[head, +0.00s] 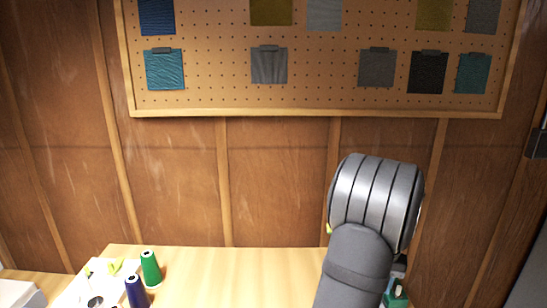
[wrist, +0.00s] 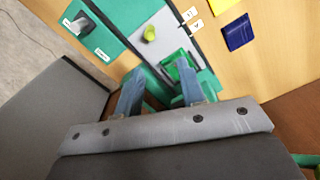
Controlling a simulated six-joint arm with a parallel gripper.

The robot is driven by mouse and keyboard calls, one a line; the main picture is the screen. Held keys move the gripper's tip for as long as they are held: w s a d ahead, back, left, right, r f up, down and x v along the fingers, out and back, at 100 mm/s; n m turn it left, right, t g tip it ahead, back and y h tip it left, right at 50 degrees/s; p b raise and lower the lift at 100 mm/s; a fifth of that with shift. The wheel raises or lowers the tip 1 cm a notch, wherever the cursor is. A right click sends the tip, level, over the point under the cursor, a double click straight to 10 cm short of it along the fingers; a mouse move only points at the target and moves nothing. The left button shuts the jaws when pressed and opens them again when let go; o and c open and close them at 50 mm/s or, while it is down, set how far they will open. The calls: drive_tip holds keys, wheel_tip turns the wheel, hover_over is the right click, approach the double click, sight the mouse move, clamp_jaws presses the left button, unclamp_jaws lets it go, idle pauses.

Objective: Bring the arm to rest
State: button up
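My gripper (wrist: 158,80) shows in the wrist view with its two blue-grey fingers set well apart. I see nothing held between them. It is above the wooden table (wrist: 265,60), over the near edge of a teal and grey mat or board (wrist: 135,20). A green object (wrist: 180,58) lies beyond the fingertips, by the right finger; I cannot tell whether they touch. In the head view my grey arm stands at the right, and my gripper is not visible there.
A green thread cone (head: 150,268) and a navy one (head: 136,291) stand at the table's left. A pegboard (head: 210,92) with swatches hangs behind. The table's middle is clear.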

drive_tip(key=a+r+n+t+h, duration=0.1)
drive_tip(key=a+r, duration=0.4)
drive_tip(key=r, duration=0.5)
drive_tip(key=a+r+n+t+h, duration=0.1)
drive_tip(key=a+r+n+h, duration=0.2)
drive_tip(key=a+r, duration=0.3)
drive_tip(key=shift+s+a+r+n, duration=0.3)
drive_tip(key=shift+r+n, duration=0.2)
drive_tip(key=shift+r, duration=1.55)
drive_tip(key=shift+c, duration=0.2)
